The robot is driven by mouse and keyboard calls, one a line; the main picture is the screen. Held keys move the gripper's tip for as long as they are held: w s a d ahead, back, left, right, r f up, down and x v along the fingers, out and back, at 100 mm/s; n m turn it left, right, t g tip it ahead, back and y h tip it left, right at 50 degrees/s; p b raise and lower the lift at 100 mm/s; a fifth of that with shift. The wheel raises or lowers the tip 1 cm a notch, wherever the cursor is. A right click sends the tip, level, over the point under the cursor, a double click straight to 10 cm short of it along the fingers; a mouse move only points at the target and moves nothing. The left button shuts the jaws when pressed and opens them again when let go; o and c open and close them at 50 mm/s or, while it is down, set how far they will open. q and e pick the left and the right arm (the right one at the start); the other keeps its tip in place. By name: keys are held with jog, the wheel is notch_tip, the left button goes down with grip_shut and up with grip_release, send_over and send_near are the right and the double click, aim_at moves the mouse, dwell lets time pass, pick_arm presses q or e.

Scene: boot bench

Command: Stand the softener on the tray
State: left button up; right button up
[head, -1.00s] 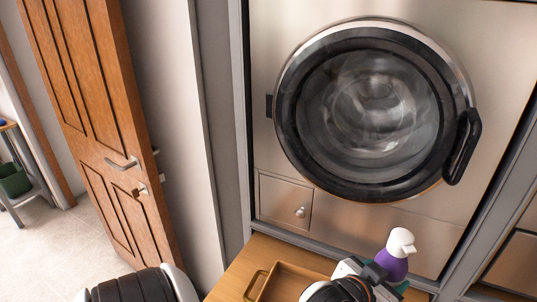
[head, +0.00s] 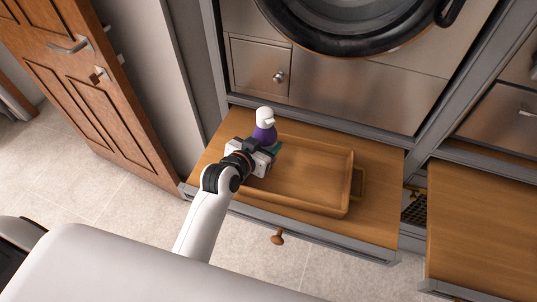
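The softener (head: 264,135) is a purple bottle with a white cap, upright at the back left of the wooden tray (head: 305,205). My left gripper (head: 266,158) is at the bottle's near side, with its fingers closed around the lower body; a bit of green shows beside them. The gripper hides the bottle's base and the tray's left end, so I cannot tell whether the bottle touches the tray floor. The tray lies on the wooden bench top (head: 378,222), with a handle at its right end. The rest of the tray is empty. My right gripper is out of view.
The washer's round door (head: 350,45) and a small drawer (head: 258,68) with a knob stand behind the bench. A wooden door (head: 85,120) is at left. Another wooden surface (head: 480,230) lies at right, past a gap. Bench space right of the tray is clear.

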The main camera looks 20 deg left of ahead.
pick_arm(q)
jog(key=shift+f, duration=2)
jog(key=o, duration=0.8)
jog(key=shift+f, duration=0.25)
jog(key=o, duration=0.5)
jog(key=shift+r, duration=0.1)
jog(key=shift+s+r, duration=0.15)
jog(key=v, duration=1.1)
jog(key=shift+s+a+r, duration=0.1)
jog(key=shift+s+a, duration=0.05)
jog(key=shift+s, duration=0.25)
